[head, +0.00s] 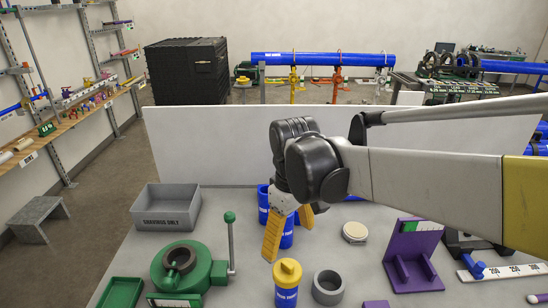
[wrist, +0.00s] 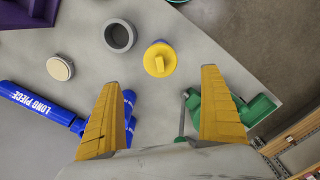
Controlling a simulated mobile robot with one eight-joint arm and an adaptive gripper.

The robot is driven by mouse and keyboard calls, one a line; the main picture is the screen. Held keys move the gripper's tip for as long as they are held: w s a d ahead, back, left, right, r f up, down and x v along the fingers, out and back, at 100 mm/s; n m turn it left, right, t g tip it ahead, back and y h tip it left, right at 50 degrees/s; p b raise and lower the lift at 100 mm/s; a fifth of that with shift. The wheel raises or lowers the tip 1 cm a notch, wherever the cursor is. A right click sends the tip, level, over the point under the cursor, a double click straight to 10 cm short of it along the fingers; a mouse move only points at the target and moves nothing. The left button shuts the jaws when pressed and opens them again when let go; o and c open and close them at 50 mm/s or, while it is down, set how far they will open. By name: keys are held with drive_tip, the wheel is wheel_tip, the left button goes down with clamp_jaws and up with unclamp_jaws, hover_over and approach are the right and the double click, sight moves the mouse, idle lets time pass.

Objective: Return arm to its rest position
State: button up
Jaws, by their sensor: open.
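My gripper (head: 288,240) hangs above the grey cart top (head: 205,225), pointing down, its arm reaching in from the right. Its two yellow fingers are spread apart with nothing between them. The wrist view shows the open fingers (wrist: 160,78) on either side of bare cart surface. A blue piece with a yellow cap (head: 287,275) stands in front of the gripper; the yellow cap (wrist: 160,59) shows just beyond the fingertips in the wrist view. Blue cylinders (head: 287,236) stand behind the fingers, partly hidden by them.
A green clamp-like tool (head: 190,270) with an upright lever and a grey shavings bin (head: 166,213) stand left. A grey ring (head: 328,287), a round pale disc (head: 355,232) and a purple bracket (head: 413,255) lie right. A low white panel (head: 200,145) borders the back.

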drive_tip(key=s+d+f+m+t+b, duration=0.3)
drive_tip(key=s+d+m+b, duration=0.1)
drive_tip(key=s+d, duration=0.1)
drive_tip(key=s+d+f+m+t+b, duration=0.4)
drive_tip(key=s+d, duration=0.1)
drive_tip(key=d, duration=0.3)
drive_tip(key=shift+s+d+m, duration=0.2)
drive_tip(key=shift+s+m, duration=0.1)
drive_tip(key=shift+s, duration=0.1)
